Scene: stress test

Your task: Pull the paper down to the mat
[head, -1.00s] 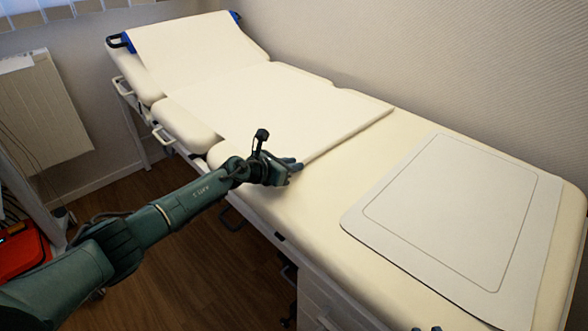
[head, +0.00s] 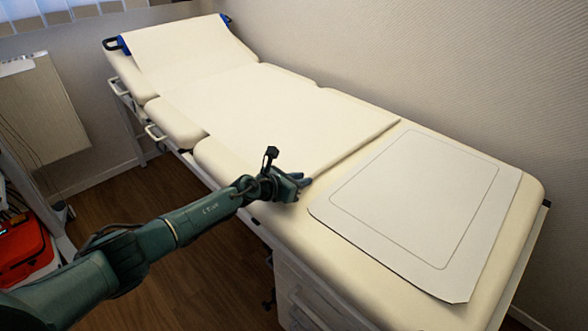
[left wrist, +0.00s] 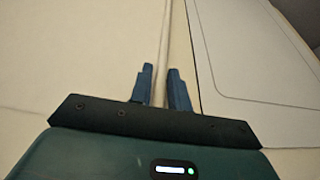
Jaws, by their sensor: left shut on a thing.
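The white paper (head: 265,110) runs from the raised head end of the couch down over its middle. Its front edge reaches close to the mat. The mat (head: 425,200), pale with a thin outline, lies flat at the foot end, and its near-left corner is beside my left gripper. My left gripper (head: 306,183) is shut on the paper's front edge at the couch's near side. In the left wrist view the edge strip (left wrist: 160,50) passes between the fingers (left wrist: 160,88), and the mat (left wrist: 250,60) is on the right. My right gripper is not in view.
The cream padded couch (head: 215,150) stands along a textured wall (head: 430,60). A narrow bare strip of couch lies between the paper and the mat. A red case (head: 22,250) is at the far left, and drawers (head: 300,300) are under the couch.

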